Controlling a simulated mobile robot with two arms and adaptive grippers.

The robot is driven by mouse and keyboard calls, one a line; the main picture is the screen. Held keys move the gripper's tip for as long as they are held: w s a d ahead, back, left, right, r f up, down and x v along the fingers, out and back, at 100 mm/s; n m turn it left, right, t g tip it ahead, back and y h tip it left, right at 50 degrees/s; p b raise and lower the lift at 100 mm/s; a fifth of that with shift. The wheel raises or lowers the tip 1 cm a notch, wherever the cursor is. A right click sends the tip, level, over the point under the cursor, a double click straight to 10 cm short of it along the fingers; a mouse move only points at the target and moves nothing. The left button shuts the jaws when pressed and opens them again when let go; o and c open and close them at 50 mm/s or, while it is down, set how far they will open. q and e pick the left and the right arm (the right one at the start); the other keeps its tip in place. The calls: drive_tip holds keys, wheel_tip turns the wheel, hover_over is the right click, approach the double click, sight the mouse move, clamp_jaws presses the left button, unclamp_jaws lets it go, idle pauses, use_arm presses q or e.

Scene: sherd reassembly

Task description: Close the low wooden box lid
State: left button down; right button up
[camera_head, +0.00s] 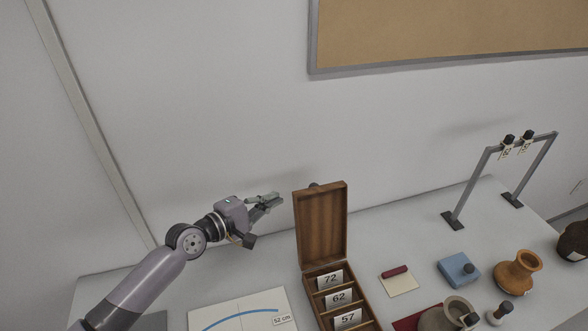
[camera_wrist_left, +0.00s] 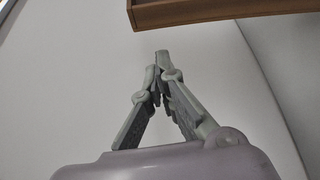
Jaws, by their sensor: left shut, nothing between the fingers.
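The low wooden box (camera_head: 360,298) stands on the table with its lid (camera_head: 322,224) raised upright at the back. Inside it are compartments with cards numbered 72, 62 and 57. My left gripper (camera_head: 278,199) is to the left of the lid, near its upper part, shut and empty, and apart from it in the head view. In the left wrist view the shut fingertips (camera_wrist_left: 161,54) show below a wooden edge (camera_wrist_left: 190,12), which looks like the lid. My right gripper is not in view.
A sheet with a blue curve (camera_head: 240,312) lies left of the box. Right of it are a card with a red roll (camera_head: 398,281), a blue block (camera_head: 457,270), an orange-brown pot (camera_head: 518,272) and a metal frame (camera_head: 482,182). The wall is behind the table.

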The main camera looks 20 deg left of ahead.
use_arm(q)
drive_tip(key=x, duration=0.9)
drive_tip(key=shift+w+d+p, duration=0.3)
drive_tip(key=shift+d+p, duration=0.05)
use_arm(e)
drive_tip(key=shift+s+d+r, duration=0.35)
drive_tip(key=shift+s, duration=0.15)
use_arm(q)
drive_tip(key=shift+s+r, duration=0.1)
drive_tip(key=shift+r, duration=0.05)
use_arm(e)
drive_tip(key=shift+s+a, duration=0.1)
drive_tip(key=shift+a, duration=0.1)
